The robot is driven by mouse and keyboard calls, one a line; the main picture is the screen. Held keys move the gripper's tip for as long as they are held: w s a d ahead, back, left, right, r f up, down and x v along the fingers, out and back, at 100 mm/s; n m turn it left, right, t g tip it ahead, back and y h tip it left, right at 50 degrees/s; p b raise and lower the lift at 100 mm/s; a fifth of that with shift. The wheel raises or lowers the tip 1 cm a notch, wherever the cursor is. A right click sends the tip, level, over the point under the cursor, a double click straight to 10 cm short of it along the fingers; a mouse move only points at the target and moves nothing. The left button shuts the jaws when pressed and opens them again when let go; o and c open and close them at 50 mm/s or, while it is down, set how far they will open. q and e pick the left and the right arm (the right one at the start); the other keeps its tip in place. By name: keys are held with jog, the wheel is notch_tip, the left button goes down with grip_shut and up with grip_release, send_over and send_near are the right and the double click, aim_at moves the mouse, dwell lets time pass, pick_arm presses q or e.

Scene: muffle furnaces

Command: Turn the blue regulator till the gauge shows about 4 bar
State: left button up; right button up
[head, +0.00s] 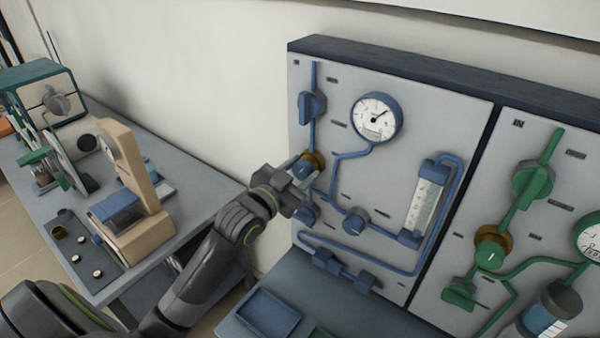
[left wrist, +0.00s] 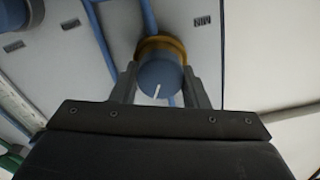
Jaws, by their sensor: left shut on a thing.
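The blue regulator is a round blue knob with a brass collar (head: 315,158) on the blue-piped panel in the head view. In the left wrist view the blue regulator (left wrist: 160,76) sits between the fingers, and its white mark points down and slightly left. My left gripper (head: 303,170) is shut on this knob, one finger on each side; it also shows in the left wrist view (left wrist: 160,84). The round gauge (head: 376,117) is above right of the knob. Its dark needle points to the upper right; the numbers are too small to read. My right gripper is out of view.
A blue valve handle (head: 312,106) is above the regulator, and a smaller blue knob (head: 356,221) is below right. A flowmeter (head: 426,205) stands farther right. The green-piped panel (head: 455,180) adjoins it. A bench with equipment (head: 50,190) is at left.

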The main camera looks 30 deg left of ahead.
pick_arm(q)
jog(key=o, duration=1)
jog(key=shift+s+a, duration=0.1)
jog(key=shift+s, duration=0.4)
jog(key=s, duration=0.5)
jog(key=s+a, duration=0.1)
jog(key=s, duration=0.5)
jog(key=s+a+b, duration=0.1)
jog(key=s, duration=0.4)
jog(key=shift+s+a, duration=0.1)
jog(key=shift+s, duration=0.05)
